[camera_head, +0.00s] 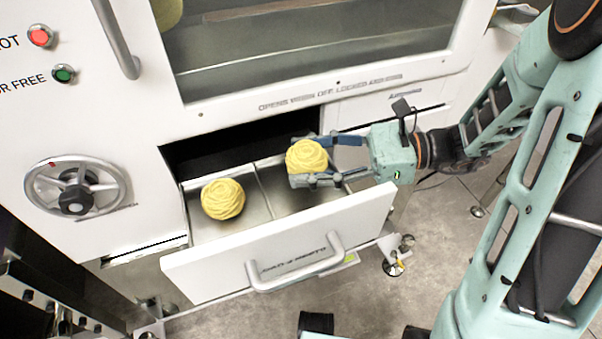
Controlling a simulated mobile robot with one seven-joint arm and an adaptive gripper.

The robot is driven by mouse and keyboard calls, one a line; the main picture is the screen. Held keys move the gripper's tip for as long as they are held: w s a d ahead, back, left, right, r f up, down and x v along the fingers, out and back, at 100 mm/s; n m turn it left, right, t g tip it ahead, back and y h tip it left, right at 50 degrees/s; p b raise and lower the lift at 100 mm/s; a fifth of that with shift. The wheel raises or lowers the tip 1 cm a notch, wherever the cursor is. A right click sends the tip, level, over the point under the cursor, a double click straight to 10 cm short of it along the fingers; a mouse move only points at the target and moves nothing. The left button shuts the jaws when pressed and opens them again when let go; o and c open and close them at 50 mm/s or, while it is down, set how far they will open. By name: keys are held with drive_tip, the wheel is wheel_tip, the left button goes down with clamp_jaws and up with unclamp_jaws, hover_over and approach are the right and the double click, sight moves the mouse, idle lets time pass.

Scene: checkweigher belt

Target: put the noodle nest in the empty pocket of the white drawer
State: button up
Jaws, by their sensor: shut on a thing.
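A yellow noodle nest (306,158) is held between the fingers of my gripper (318,164), which is shut on it. The white drawer (276,243) is pulled out of the machine and has a metal inside split by a divider (264,190). A second yellow noodle nest (223,199) lies in the left pocket. The right pocket (303,196) shows no nest lying in it. My gripper comes in from the right, and the held nest appears over the rear part of this right pocket. Its exact height above the pocket floor is hard to tell.
The machine's white front (170,120) with a glass window (320,45) stands behind the drawer. A handwheel (76,198) is at the left. The drawer's handle (294,262) sticks out at the front. Bare floor (400,300) shows at the lower right.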

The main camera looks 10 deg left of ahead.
drive_tip(key=shift+s+a, duration=0.2)
drive_tip(key=shift+a, duration=0.4)
drive_tip(key=shift+w+d+f+b, duration=0.1)
drive_tip(key=shift+f+b, duration=0.9)
drive_tip(key=shift+f, duration=0.7)
drive_tip(key=shift+f, duration=0.2)
drive_tip(key=o, duration=1.2)
drive_tip(key=shift+r, duration=0.1)
